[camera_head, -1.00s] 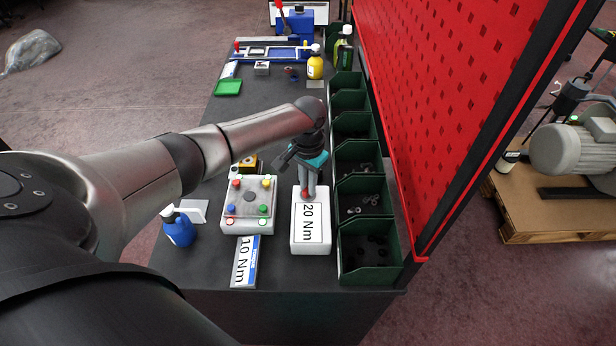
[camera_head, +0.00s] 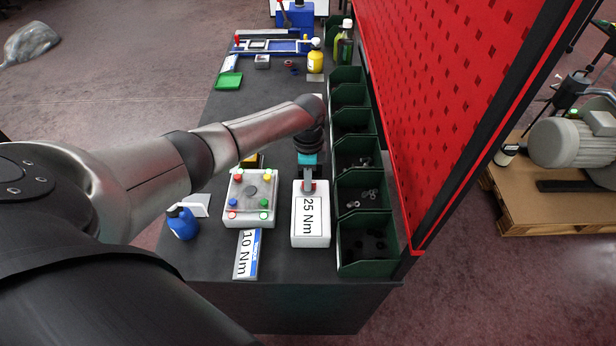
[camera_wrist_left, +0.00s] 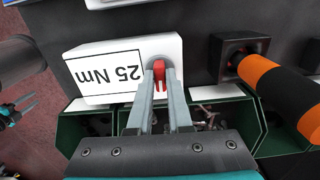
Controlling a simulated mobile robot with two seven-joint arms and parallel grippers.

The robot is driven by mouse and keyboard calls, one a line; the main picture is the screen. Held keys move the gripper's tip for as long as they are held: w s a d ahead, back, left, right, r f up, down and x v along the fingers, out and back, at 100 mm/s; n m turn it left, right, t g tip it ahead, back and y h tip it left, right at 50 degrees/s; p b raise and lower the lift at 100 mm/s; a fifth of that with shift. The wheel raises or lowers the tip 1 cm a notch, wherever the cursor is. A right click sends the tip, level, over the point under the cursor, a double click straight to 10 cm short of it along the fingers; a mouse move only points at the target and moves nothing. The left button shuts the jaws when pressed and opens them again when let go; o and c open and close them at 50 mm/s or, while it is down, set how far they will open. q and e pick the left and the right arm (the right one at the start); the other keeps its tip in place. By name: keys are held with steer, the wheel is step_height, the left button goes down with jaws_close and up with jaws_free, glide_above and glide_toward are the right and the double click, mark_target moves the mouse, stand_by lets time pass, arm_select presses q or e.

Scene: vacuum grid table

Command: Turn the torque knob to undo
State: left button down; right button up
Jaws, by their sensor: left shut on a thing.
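The torque box (camera_head: 311,232) is a white block labelled "25 Nm" on the dark bench top, and it also shows in the left wrist view (camera_wrist_left: 100,88). Its red torque knob (camera_wrist_left: 159,73) sits at the label's end, partly hidden by the fingers. In the head view only a bit of the red knob (camera_head: 314,184) shows. My left gripper (camera_head: 309,186) points down over the box and is shut on the knob; its two grey fingers show in the left wrist view (camera_wrist_left: 159,80) on either side of it.
Green bins (camera_head: 366,257) with small parts line the bench's right edge below a red pegboard (camera_head: 425,110). A button box (camera_head: 250,215), a "10 Nm" card (camera_head: 247,255) and a blue bottle (camera_head: 181,223) stand left. An orange handle (camera_wrist_left: 275,85) is near the gripper.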

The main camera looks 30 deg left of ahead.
arm_select(q)
steer(key=m, duration=0.4)
steer(key=shift+m, duration=0.3)
steer(key=shift+d+m+b, duration=0.1)
steer(key=shift+m+b, duration=0.2)
steer(key=shift+m, duration=1.7)
steer(key=c, duration=0.8)
jaws_free()
steer(key=shift+c, duration=0.2)
steer(key=shift+r, duration=0.1)
step_height(320, 180, up, 15)
